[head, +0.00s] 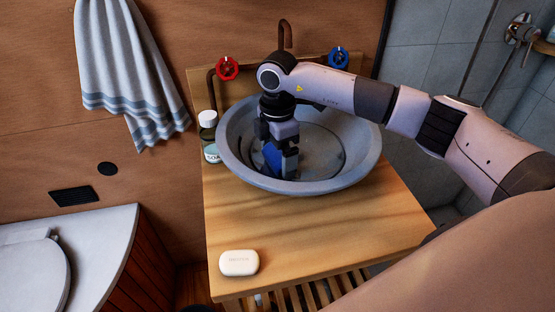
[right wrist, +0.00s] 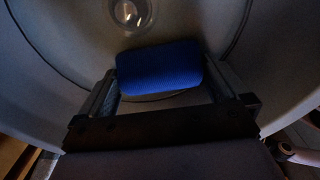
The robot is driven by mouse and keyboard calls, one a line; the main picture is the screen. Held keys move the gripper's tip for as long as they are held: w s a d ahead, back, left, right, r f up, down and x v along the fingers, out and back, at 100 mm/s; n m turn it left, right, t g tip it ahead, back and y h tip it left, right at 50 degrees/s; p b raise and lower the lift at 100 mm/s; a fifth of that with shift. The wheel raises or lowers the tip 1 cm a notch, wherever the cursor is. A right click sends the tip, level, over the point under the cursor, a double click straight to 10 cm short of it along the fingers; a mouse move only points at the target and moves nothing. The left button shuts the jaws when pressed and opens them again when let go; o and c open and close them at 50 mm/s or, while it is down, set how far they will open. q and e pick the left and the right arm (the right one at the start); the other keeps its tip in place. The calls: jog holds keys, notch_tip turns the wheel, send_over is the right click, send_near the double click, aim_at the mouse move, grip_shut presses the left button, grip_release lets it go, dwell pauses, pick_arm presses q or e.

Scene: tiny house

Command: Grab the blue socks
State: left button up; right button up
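The blue socks (right wrist: 160,68) show as one rounded blue bundle between the two fingers of my right gripper in the right wrist view. In the head view a small part of the blue socks (head: 272,158) shows between the fingers, inside the grey basin (head: 228,150). My right gripper (head: 280,172) points down into the basin. Its fingers (right wrist: 160,78) lie against both sides of the bundle and look shut on it. Whether the bundle touches the basin floor is hard to tell. My left gripper is not in view.
The basin stands on a wooden counter (head: 310,233). A small bottle (head: 209,140) stands at its left, and a pale soap bar (head: 239,263) lies at the front left. A tap (head: 286,37) with red (head: 227,68) and blue (head: 338,57) knobs is behind. A striped towel (head: 130,70) hangs left.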

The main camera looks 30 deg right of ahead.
jog(key=c, duration=0.6)
